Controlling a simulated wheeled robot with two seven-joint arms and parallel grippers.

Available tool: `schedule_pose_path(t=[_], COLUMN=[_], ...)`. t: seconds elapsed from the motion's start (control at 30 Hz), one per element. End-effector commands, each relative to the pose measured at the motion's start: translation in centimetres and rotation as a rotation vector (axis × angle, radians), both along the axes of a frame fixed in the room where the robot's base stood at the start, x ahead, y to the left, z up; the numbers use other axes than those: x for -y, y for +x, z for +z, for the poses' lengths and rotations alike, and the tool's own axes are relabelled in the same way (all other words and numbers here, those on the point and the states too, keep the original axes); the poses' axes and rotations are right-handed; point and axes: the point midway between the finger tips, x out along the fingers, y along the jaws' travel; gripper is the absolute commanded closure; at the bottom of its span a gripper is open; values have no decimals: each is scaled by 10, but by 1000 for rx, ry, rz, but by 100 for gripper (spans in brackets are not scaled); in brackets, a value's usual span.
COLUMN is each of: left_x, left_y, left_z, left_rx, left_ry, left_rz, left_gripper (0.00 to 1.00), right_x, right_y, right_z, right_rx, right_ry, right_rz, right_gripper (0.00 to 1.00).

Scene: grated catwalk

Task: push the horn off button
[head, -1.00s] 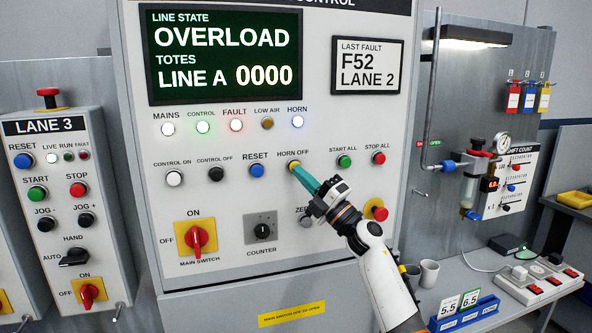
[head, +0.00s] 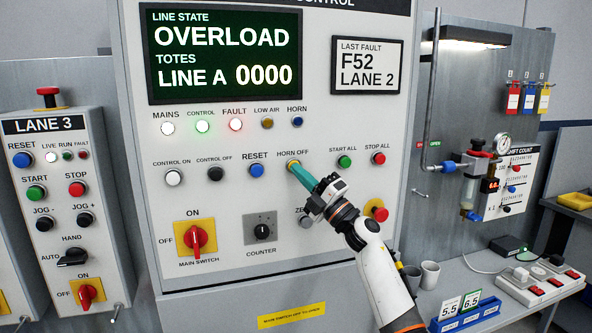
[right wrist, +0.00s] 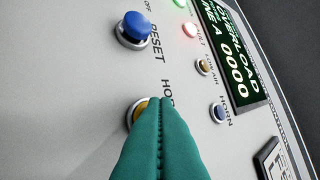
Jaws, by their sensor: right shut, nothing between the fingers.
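The yellow horn off button (head: 293,163) sits on the grey control panel (head: 330,240), under its HORN OFF label. My right gripper (head: 294,167) has its teal fingers shut and empty, with the tips at the button. The right wrist view shows the same button (right wrist: 138,108) partly hidden behind the fingers (right wrist: 160,110); whether the tips press it I cannot tell. The horn lamp (head: 298,121) is dark blue and unlit. My left gripper is not in view.
The blue reset button (head: 257,170) is left of the horn off button. The green start all button (head: 345,161) and red stop all button (head: 379,158) are to the right. My right forearm covers part of the lower right panel.

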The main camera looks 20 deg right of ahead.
Motion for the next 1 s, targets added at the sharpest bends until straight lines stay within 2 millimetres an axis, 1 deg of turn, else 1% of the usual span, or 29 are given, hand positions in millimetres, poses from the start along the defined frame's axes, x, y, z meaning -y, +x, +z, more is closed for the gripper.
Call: schedule_pose_path(t=[0.33, 0.7, 1.0], left_x=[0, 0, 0], left_y=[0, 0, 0], left_z=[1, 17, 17], left_rx=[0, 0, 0], left_ry=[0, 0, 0], left_rz=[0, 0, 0], left_gripper=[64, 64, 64], right_x=[0, 1, 1], right_y=[0, -20, -23], right_z=[0, 0, -1], right_rx=[0, -1, 0], right_ry=[1, -1, 1], right_rz=[-1, -2, -1], right_gripper=[100, 100, 100])
